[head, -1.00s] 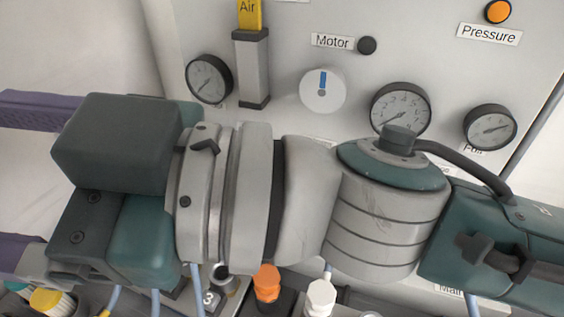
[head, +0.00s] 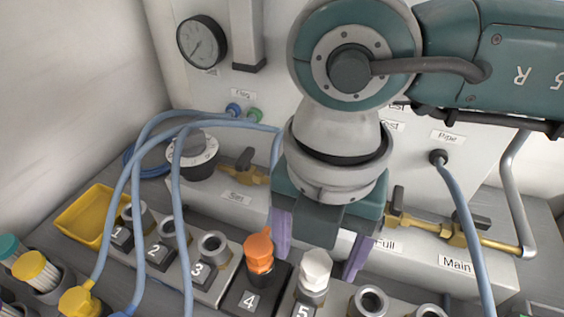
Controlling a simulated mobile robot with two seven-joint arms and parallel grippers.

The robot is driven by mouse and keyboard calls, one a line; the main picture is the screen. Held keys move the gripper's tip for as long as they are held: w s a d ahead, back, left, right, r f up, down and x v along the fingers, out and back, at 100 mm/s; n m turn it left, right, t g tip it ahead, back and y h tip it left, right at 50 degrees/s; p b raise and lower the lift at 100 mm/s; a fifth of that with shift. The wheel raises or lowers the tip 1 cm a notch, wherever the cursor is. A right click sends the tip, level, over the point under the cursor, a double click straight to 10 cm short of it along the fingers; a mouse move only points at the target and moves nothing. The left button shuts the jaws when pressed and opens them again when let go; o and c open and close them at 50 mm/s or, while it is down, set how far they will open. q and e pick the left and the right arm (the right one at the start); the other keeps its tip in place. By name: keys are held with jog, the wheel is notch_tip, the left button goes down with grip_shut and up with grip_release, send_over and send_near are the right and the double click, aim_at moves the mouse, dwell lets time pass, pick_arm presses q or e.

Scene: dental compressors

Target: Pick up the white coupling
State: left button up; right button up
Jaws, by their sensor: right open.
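The white coupling (head: 315,270) stands upright in the holder marked 5, in the row at the front of the bench. My right gripper (head: 318,262) comes down from above, with its two purple fingers apart. The white coupling appears between the fingers in the picture, towards the camera; I cannot tell the exact depth between them. The gripper is open and holds nothing that I can see. My left gripper is not in view.
An orange coupling (head: 259,252) stands in holder 4, close to the left finger. Holders 1 to 3 look empty. Blue hoses (head: 178,210) arch over the left side. A yellow tray (head: 88,222) lies at the left. Brass valves (head: 455,237) and a panel stand behind.

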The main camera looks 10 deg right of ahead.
aim_at(317, 262)
jog(key=f, duration=0.5)
jog(key=shift+w+d+f, duration=0.1)
jog(key=shift+w+d, duration=0.15)
jog(key=shift+c, duration=0.3)
grip_shut()
